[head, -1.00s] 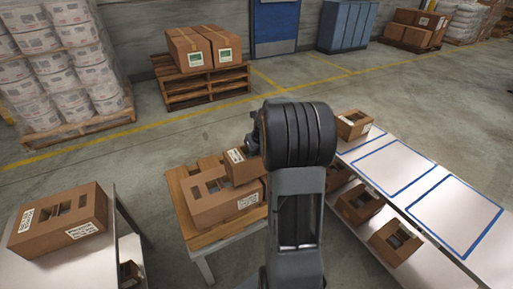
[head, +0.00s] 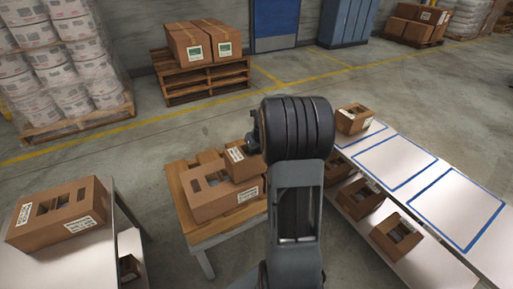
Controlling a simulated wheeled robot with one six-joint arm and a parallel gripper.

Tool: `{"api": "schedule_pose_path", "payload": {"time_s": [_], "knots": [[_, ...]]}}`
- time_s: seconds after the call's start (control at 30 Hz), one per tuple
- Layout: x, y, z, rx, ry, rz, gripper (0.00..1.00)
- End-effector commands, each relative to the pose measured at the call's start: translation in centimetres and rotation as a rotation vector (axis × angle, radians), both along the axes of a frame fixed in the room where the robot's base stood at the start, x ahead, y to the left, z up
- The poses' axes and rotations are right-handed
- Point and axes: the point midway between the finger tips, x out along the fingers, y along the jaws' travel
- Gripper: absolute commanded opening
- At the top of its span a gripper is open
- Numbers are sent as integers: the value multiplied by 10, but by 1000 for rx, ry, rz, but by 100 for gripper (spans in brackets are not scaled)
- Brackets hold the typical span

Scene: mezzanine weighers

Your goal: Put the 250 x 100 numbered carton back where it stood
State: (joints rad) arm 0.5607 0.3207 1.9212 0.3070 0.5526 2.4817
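Several brown cartons with white labels show, and the print is too small to tell which is the 250 x 100 one. On the wooden-topped table (head: 222,234) stand a larger carton with top openings (head: 213,201) and a smaller labelled carton (head: 246,165) behind it at the right. My arm covers the middle of the view. A small dark part at its end, perhaps my gripper (head: 254,141), shows just above the smaller carton. Its fingers are hidden, so I cannot tell whether it touches or holds that carton.
A wide carton (head: 58,213) stands on the left table (head: 70,268). The right table has blue-outlined areas (head: 458,206), bare, and a carton (head: 353,119) at its far end. Cartons (head: 397,236) sit on its lower shelf. Grey floor lies behind, before a pallet (head: 205,84).

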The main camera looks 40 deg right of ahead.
Motion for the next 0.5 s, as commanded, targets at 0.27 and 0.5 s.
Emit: {"api": "schedule_pose_path", "payload": {"time_s": [0.27,0.5], "knots": [[0,0,0,0,-1,0,0],[0,0,-4,0,-1,0,0]]}}
